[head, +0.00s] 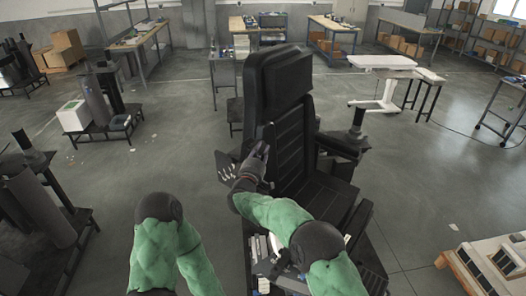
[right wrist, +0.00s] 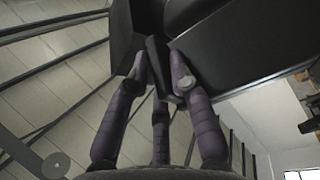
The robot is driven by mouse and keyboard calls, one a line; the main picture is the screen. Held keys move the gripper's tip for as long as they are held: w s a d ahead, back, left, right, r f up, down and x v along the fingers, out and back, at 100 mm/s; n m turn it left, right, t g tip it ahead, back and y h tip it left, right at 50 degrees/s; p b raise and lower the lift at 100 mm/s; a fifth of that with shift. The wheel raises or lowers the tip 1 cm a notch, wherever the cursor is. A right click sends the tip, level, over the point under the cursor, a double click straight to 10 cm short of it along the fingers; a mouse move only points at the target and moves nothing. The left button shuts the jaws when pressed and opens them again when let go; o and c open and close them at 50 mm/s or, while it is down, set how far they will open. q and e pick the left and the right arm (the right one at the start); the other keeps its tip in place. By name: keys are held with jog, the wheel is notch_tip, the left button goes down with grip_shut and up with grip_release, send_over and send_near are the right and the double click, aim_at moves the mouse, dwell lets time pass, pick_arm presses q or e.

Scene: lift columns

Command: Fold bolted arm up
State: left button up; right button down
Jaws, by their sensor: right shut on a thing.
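A black high-backed seat (head: 290,125) stands in front of me. A narrow dark arm (head: 268,136) stands steeply upright against the left side of its backrest. My right gripper (head: 261,152) reaches in from below and is shut on this arm. In the right wrist view, the purple-grey fingers (right wrist: 160,80) close around a dark edge of the arm (right wrist: 157,55), with larger black seat parts behind it. The bolts do not show. Another armrest (head: 358,220) lies low along the right side of the seat. My left arm is bent at the lower left and its gripper is out of view.
A side console (head: 226,170) stands close left of my right gripper, and another console (head: 345,143) is right of the backrest. Dark column stands (head: 100,95) fill the left. Open floor lies left of the seat.

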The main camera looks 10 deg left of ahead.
jog(key=shift+a+r, duration=0.15)
jog(key=shift+r, duration=0.1)
jog(key=c, duration=1.4)
grip_release()
jog(key=shift+o, duration=1.3)
jog(key=shift+w+f, duration=0.1)
jog(key=shift+f, duration=0.05)
jog(key=s+a+f, duration=0.1)
jog(key=s, duration=1.1)
jog(key=shift+f, duration=0.3)
jog(key=shift+w+a, duration=0.1)
